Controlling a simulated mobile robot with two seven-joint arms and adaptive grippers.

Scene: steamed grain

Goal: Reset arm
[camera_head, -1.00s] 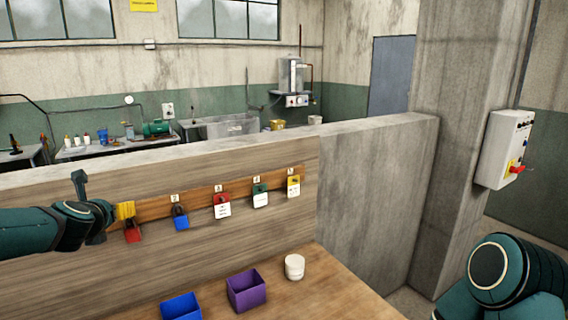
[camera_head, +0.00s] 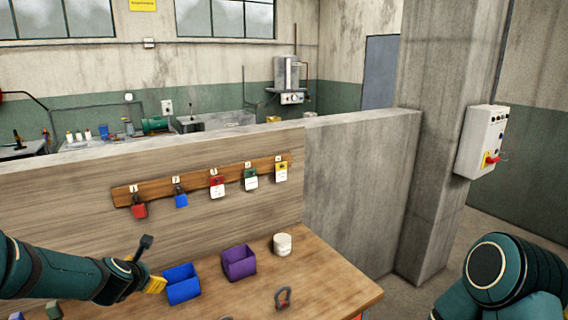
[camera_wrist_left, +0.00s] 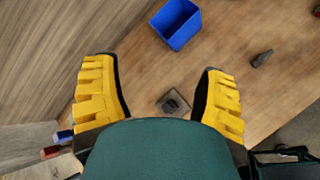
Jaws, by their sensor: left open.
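My left gripper (camera_head: 150,264) has yellow-padded fingers. In the head view it is low over the bench, close to the left side of the blue bin (camera_head: 182,284). In the left wrist view its fingers (camera_wrist_left: 155,66) are wide apart with nothing between the pads; the blue bin (camera_wrist_left: 176,22) lies beyond them. A small square block with a dark top (camera_wrist_left: 172,102) shows on the bench below the gripper. My right arm (camera_head: 510,275) shows at the lower right of the head view; its gripper is out of frame.
A wooden rail (camera_head: 200,184) on the panel holds several coloured padlocks. A purple bin (camera_head: 239,262), a white cup (camera_head: 282,244) and a dark shackle-shaped item (camera_head: 284,298) stand on the wooden bench (camera_head: 330,285).

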